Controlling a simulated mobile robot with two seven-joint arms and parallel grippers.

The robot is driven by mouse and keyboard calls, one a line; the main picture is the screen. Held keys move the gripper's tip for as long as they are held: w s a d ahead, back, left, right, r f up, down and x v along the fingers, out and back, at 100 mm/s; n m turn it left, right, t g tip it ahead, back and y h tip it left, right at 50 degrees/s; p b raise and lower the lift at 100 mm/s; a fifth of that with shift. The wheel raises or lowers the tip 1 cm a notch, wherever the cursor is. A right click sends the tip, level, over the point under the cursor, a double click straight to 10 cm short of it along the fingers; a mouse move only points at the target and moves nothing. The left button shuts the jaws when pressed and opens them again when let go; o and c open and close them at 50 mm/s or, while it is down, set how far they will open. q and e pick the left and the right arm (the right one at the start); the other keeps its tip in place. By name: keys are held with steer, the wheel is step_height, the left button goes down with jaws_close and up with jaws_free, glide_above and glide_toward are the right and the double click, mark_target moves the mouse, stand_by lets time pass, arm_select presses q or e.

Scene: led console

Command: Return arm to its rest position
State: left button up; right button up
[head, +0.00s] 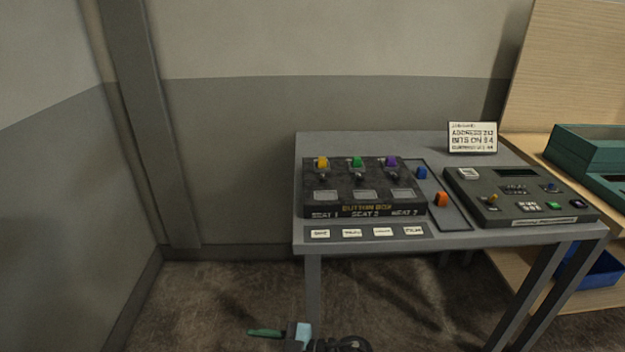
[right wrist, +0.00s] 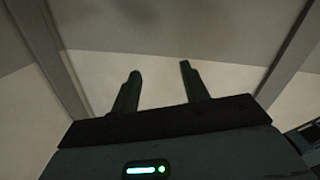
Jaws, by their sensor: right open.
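My right gripper (head: 252,333) shows at the bottom edge of the head view, low in front of the table and pointing left. Only a green finger and a light blue part of it show clearly there. In the right wrist view my right gripper (right wrist: 160,68) has its two dark fingers spread apart with nothing between them, facing bare walls. It touches nothing that I can see. My left gripper is in neither view.
A grey table (head: 470,240) carries a black button box (head: 365,190), a dark green console (head: 520,200) and a white sign (head: 472,137). A wooden shelf with a blue bin (head: 600,270) stands at right. The floor (head: 215,295) left of the table is clear.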

steer(key=s+d+f+m+t+h, duration=0.4)
steer(key=d+m+t+h, duration=0.15)
steer(key=d+m, duration=0.3)
steer(key=s+d+f+m+t+h, duration=0.45)
steer(key=d+m+t, duration=0.25)
steer(key=d, duration=0.3)
steer(key=s+d+f+m+g+h, duration=0.1)
steer(key=s+d+f+g+h, duration=0.1)
steer(key=s+d, duration=0.4)
steer(key=s+d+f+m+g+h, duration=0.1)
steer(key=s+d+f+g+h, duration=0.2)
steer(key=s+d, duration=0.3)
steer(key=s+f+g, duration=0.1)
steer(key=s, duration=0.3)
steer(key=shift+s+d+f, duration=0.25)
steer(key=shift+d+f, duration=0.15)
